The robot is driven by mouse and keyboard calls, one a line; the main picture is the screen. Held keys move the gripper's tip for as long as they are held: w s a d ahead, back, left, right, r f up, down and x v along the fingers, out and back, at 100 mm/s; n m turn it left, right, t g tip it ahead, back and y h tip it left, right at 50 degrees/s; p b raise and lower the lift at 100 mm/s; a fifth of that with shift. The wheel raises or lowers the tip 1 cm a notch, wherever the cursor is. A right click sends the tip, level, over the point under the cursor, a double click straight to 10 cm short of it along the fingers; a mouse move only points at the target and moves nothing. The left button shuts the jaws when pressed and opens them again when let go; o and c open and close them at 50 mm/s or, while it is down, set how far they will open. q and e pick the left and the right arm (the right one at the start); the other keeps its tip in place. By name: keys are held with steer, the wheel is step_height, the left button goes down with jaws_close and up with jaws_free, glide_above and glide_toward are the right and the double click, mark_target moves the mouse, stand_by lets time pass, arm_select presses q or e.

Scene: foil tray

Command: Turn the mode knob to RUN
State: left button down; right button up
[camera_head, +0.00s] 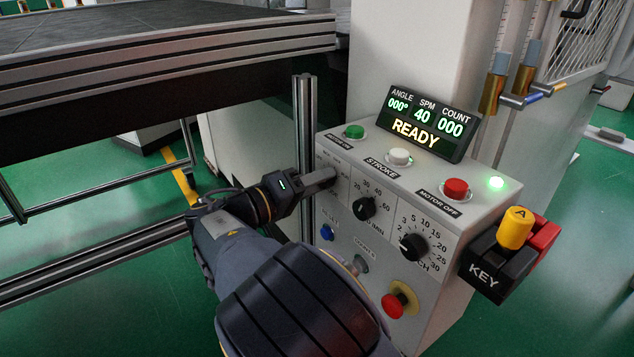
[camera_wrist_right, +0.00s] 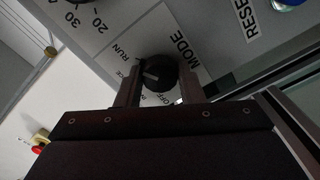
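The mode knob (camera_wrist_right: 160,74) is a small black dial with a pale pointer line, seen in the right wrist view below the word MODE. Its line points left in the picture, towards a label partly covered by a finger; RUN is printed above that label and OFF below the knob. My right gripper (camera_wrist_right: 160,82) has one finger on each side of the knob, with no clear gap, and appears shut on it. In the head view my right gripper (camera_head: 321,181) reaches the left of the control panel (camera_head: 338,222) and hides the knob. My left gripper is not in view.
A stroke knob (camera_head: 364,208) and another black knob (camera_head: 413,247) sit to the right. A red emergency button (camera_head: 394,305) is lower down. The display (camera_head: 428,124) reads READY. A metal post (camera_head: 304,130) stands close behind my right gripper. A yellow key (camera_head: 515,228) sticks out at right.

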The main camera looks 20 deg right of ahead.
steer(key=o, duration=0.4)
steer(key=v, duration=0.8)
steer(key=shift+p, duration=0.4)
